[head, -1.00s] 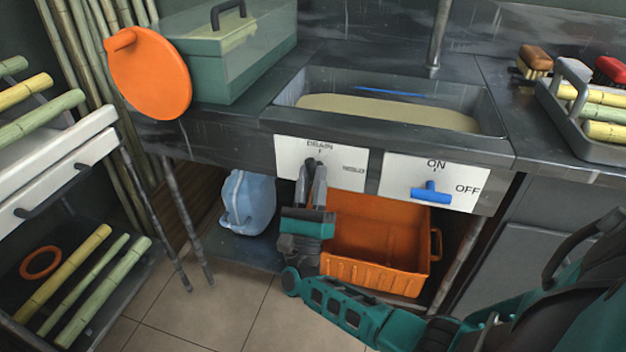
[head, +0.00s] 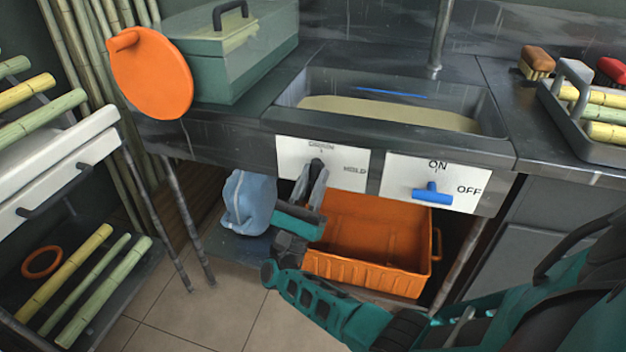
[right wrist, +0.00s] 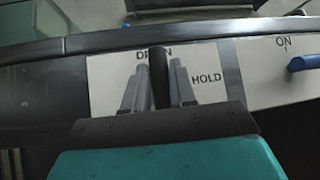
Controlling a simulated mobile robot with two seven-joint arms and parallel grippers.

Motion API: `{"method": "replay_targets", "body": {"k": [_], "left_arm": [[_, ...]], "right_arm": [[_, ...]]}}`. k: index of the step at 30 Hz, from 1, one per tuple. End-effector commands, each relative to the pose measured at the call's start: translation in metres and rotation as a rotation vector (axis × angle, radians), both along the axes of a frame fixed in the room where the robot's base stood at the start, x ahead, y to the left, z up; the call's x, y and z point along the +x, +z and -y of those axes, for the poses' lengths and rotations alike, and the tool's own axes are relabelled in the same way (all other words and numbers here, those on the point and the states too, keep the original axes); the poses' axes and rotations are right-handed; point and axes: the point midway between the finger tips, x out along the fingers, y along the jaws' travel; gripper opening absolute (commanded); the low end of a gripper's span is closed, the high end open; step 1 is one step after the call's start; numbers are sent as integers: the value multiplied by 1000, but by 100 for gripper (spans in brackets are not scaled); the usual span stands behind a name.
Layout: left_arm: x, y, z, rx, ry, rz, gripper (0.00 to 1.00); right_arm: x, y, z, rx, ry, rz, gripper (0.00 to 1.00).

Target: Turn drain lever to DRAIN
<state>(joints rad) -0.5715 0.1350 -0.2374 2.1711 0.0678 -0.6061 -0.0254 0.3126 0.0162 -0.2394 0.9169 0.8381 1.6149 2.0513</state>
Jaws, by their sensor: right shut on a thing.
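The drain lever (head: 316,164) is a short dark handle on a white plate (head: 347,160) marked DRAIN at the top and HOLD at the right. In the right wrist view the black lever (right wrist: 158,68) stands upright between the grey fingers and covers the middle of the DRAIN label. My right gripper (head: 314,174) comes from below and is shut on the lever. Its teal body leans, with the fingers pointing up and slightly right in the head view. The lever's base is hidden by the fingers. My left gripper is not in view.
A blue ON/OFF handle (head: 432,194) is on the plate to the right. Above is a sink (head: 470,97) with pale liquid. A shelf with cane (head: 85,285) stands at left.

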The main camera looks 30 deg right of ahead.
Motion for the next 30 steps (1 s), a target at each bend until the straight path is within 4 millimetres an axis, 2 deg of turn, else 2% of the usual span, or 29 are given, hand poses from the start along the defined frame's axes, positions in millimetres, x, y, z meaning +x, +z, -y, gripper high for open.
{"method": "replay_targets", "body": {"k": [3,4,10,20,30], "left_arm": [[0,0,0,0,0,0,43],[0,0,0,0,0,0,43],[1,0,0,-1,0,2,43],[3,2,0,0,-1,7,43],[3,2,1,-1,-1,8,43]], "right_arm": [[2,0,1,2,3,-3,0],[2,0,1,2,3,-3,28],[1,1,1,0,1,-2,47],[-1,-4,-3,1,1,-3,48],[-17,-39,-34,1,1,-5,48]]}}
